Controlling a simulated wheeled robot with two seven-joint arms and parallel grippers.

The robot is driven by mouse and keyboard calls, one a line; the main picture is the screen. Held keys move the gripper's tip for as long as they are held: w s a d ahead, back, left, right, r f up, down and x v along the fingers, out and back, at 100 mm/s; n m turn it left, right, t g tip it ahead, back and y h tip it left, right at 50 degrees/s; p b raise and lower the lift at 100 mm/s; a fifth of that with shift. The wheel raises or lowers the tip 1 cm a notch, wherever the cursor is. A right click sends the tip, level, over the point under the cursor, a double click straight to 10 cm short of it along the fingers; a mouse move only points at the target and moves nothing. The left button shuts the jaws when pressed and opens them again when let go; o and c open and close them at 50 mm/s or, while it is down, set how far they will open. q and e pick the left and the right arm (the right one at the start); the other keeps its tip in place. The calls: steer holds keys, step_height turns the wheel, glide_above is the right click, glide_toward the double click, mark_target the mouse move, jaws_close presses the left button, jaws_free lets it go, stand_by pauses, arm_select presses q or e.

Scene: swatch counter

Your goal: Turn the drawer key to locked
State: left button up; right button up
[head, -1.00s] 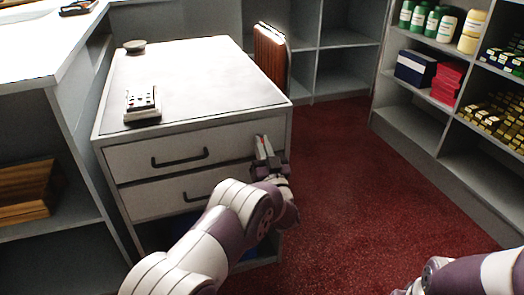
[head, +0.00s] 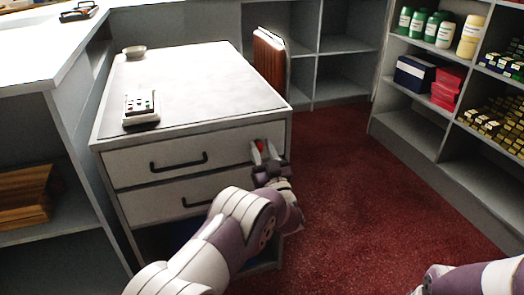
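The drawer key shows as a small red piece (head: 260,146) at the upper right of the top drawer front (head: 225,152). My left gripper (head: 264,150) is at the drawer front, its fingers spread on either side of the red piece. Whether the fingers touch it is too small to tell. The key's turned position cannot be read. Both drawers look shut. My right gripper is out of view; only part of my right arm shows at the lower right.
The grey-white drawer cabinet (head: 185,62) carries a card terminal (head: 141,108) and a small bowl (head: 134,52). Shelves with bottles and boxes (head: 414,73) line the right. Red carpet (head: 345,190) is clear between.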

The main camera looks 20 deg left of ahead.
arm_select(q)
steer(key=shift+f, duration=0.1)
steer(key=shift+s+d+f, duration=0.1)
steer(key=shift+s+d, duration=0.2)
steer(key=shift+s, duration=0.05)
steer(key=p+v, duration=0.3)
steer(key=v, duration=0.8)
steer(key=shift+s+d+p, duration=0.2)
steer(key=shift+s+p, duration=0.1)
steer(key=shift+p, duration=0.05)
steer(key=shift+f, duration=0.15)
